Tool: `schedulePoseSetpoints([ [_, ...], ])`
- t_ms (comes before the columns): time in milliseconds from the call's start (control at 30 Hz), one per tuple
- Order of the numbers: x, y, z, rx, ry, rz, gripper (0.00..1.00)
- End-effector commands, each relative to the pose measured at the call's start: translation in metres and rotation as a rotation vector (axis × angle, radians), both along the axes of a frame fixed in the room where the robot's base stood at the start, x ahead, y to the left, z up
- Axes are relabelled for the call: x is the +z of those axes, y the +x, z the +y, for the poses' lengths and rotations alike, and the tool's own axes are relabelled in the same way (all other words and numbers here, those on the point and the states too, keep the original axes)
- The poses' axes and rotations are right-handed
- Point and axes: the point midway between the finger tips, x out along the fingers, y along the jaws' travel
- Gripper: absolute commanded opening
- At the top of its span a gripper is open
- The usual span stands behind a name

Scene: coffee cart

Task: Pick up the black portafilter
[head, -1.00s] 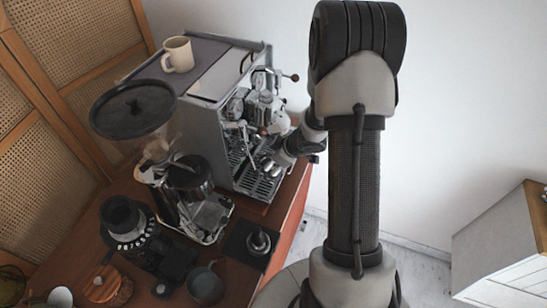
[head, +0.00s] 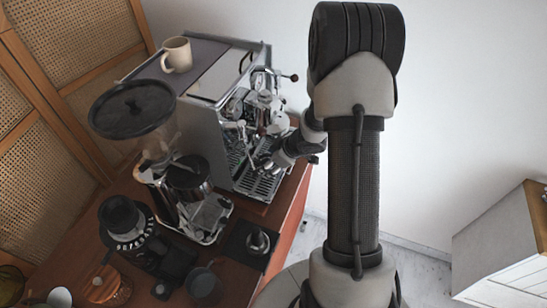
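The espresso machine (head: 215,115) stands on the wooden counter, with its metal group parts and drip tray (head: 262,184) facing right. My gripper (head: 266,162) is at the machine's front, low over the drip tray and below the group area. It is small, and partly lost among the shiny metal parts, so I cannot tell whether its fingers are open or shut. I cannot clearly single out the black portafilter among the dark and metal parts there. Whether my gripper touches it is not visible.
A beige mug (head: 177,55) stands on top of the machine. A grinder with a round dark lid (head: 133,108) stands close to its left. A tamper (head: 258,241), a small dark pitcher (head: 204,284) and a black device (head: 122,222) crowd the front counter. White wall lies to the right.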

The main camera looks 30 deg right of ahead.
Motion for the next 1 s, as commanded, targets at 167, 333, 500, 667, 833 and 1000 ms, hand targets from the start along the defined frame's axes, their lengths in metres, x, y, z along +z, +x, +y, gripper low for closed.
schedulePoseSetpoints([
  [167,-0.002,-0.001,0.001,0.002,0.0,0.004,0.23],
  [333,-0.001,0.0,0.001,0.003,0.0,0.002,0.15],
  [500,-0.001,-0.001,0.001,0.003,0.0,0.003,0.15],
  [667,0.004,-0.001,0.001,0.002,0.0,0.003,0.15],
  [833,0.005,-0.015,-0.006,-0.002,0.001,0.003,0.0],
  [1000,0.005,-0.042,-0.017,-0.004,0.0,0.002,0.0],
])
